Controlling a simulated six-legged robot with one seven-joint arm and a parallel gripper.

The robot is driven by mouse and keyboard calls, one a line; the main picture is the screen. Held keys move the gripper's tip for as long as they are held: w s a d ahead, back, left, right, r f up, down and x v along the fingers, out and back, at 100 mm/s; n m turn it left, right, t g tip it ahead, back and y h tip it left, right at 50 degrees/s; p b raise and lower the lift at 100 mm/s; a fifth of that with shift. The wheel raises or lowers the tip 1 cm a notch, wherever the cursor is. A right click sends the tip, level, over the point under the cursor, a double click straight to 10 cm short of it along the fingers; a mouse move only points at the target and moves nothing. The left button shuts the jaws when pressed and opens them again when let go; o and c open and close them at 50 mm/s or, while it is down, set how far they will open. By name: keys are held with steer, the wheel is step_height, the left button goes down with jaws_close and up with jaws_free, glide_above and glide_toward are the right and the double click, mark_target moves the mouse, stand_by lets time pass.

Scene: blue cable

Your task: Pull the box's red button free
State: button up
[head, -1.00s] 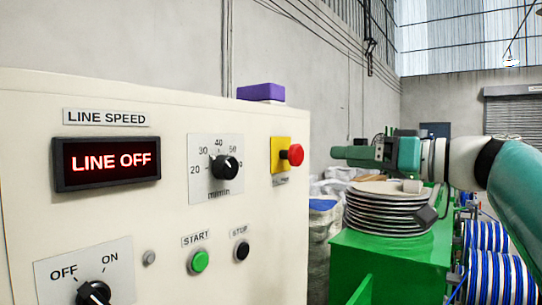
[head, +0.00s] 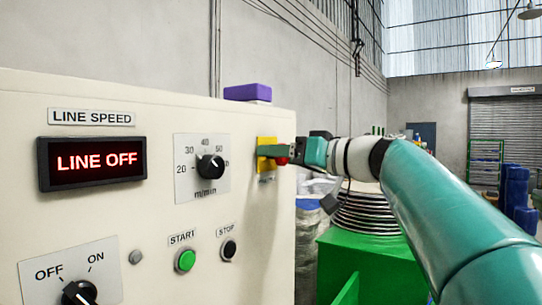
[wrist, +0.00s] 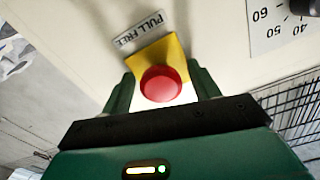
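The red button (head: 282,160) is on a yellow plate (head: 266,141) at the right side of the cream control box, mostly covered by my gripper in the head view. In the wrist view the round red button (wrist: 160,84) sits between my fingers, in front of the yellow plate (wrist: 158,52). My gripper (wrist: 160,74) is open, with one finger on each side of the button and a gap showing on both sides. A label reading "PULL FREE" (wrist: 138,31) is upside down beside the plate in the wrist view.
The box face (head: 120,205) carries a lit "LINE OFF" display (head: 92,162), a speed dial (head: 210,167), green START (head: 185,260) and black STOP (head: 229,249) buttons, and an OFF/ON knob (head: 79,293). A purple block (head: 247,92) sits on top. A green stand (head: 355,262) with stacked discs is behind my arm.

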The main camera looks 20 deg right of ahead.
steer(key=shift+s, duration=0.15)
steer(key=c, duration=0.3)
jaws_close()
steer(key=shift+s+d, duration=0.4)
steer(key=shift+s, duration=0.05)
steer(key=shift+o, duration=1.9)
jaws_free()
steer(key=shift+s, duration=0.1)
steer(key=v, duration=1.3)
steer(key=shift+s+d, duration=0.2)
